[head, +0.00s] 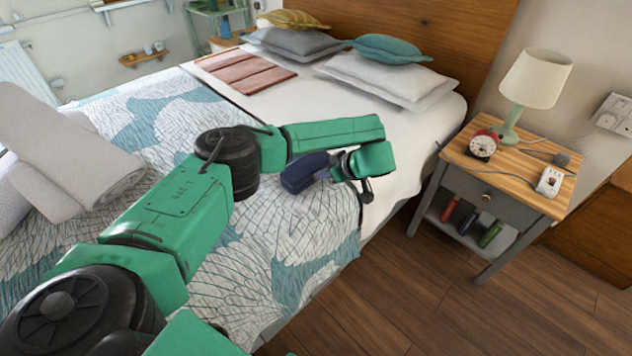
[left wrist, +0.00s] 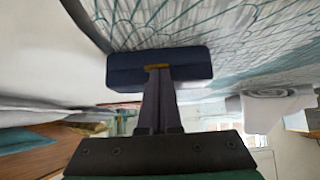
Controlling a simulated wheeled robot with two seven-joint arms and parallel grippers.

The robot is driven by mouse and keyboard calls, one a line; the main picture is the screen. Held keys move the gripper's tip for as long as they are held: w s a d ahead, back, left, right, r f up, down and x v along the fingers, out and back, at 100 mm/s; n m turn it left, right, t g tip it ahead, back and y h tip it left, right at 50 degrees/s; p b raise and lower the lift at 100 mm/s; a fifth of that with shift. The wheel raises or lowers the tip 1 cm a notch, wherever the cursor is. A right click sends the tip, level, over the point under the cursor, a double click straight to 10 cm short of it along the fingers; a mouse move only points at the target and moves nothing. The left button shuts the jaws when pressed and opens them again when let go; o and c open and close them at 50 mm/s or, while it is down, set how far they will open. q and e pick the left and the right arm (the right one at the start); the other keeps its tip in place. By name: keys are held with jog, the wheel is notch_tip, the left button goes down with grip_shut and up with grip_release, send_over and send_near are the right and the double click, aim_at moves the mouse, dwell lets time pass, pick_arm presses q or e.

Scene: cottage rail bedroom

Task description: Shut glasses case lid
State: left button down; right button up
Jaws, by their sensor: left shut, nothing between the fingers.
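The glasses case (head: 303,172) is a dark blue box on the bed near its right edge. It also shows in the left wrist view (left wrist: 190,66), where a seam runs along its face and a brass-coloured clasp sits at the middle. The lid looks down against the base, but I cannot tell whether it is fully closed. My left gripper (head: 337,168) is shut and empty, with its fingertips (left wrist: 158,70) at the clasp side of the case, touching it or very close. The hand partly hides the case in the head view. My right gripper is out of view.
The bed has a patterned blue-and-white cover (head: 310,225), pillows (head: 390,78) and rolled towels (head: 60,150). A nightstand (head: 515,190) with a lamp (head: 535,80), a red alarm clock (head: 483,145) and a white device (head: 549,181) stands right of the bed. The wooden floor (head: 420,300) between is clear.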

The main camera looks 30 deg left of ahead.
aim_at(323, 189)
pick_arm(q)
jog(key=shift+s+d+f+t+y+b, duration=0.1)
jog(key=shift+d+f+t+y+b, duration=0.05)
jog(key=shift+f+y+b, duration=0.2)
jog(key=shift+s+d+f+t+y+b, duration=0.15)
jog(key=shift+f+y+b, duration=0.1)
jog(key=shift+f+b, duration=0.2)
jog(key=shift+d+f+y+b, duration=0.15)
jog(key=shift+f+y+b, duration=0.15)
jog(key=shift+y+b, duration=0.3)
jog(key=shift+w+f, duration=0.1)
jog(key=shift+f, duration=0.2)
jog(key=shift+w+a+f+b, duration=0.3)
jog(key=shift+a+f, duration=0.15)
jog(key=shift+s+d+r+y, duration=0.2)
jog(key=shift+r+y, duration=0.1)
jog(key=shift+r, duration=0.05)
jog(key=shift+f, duration=0.1)
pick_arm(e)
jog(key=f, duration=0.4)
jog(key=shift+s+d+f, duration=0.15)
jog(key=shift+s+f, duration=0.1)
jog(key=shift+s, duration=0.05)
pick_arm(q)
jog(key=shift+w, duration=0.1)
